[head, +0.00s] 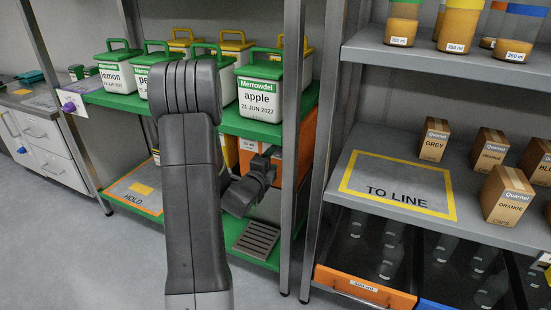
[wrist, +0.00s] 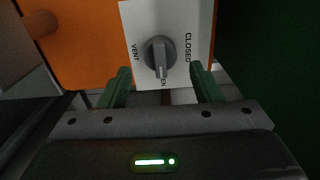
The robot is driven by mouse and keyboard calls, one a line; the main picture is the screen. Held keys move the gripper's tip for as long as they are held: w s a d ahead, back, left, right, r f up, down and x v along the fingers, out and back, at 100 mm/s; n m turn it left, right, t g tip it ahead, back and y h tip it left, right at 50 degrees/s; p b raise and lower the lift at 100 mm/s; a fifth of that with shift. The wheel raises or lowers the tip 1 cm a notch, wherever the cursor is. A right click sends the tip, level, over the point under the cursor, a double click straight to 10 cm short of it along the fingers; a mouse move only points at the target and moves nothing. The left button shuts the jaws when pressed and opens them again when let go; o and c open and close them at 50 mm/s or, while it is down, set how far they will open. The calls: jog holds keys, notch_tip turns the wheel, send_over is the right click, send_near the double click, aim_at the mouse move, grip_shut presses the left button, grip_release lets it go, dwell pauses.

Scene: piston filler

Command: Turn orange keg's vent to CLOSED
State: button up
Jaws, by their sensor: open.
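The orange keg (head: 262,131) stands on the lower green shelf in the head view, partly hidden by a shelf post and my arm. In the wrist view the orange keg (wrist: 85,40) carries a white plate (wrist: 180,18) with a grey vent knob (wrist: 158,55). The knob's pointer faces down in the picture, over a partly covered word ending in "EN". "CLOSED" is at the plate's right, "VENT" at its left. My gripper (wrist: 162,86) is open, its green fingers apart below and to either side of the knob, with nothing between them. Contact with the knob cannot be seen.
Green- and yellow-lidded tubs, including apple (head: 260,98), fill the shelf above. Grey shelf posts (head: 292,130) stand close to my arm. A drain grate (head: 256,240) and the HOLD mat (head: 135,190) are on the lower shelf. The TO LINE area (head: 396,184) is empty.

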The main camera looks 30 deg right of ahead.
aim_at(276, 155)
jog(key=shift+x, duration=1.7)
jog(key=c, duration=1)
jog(key=shift+o, duration=0.2)
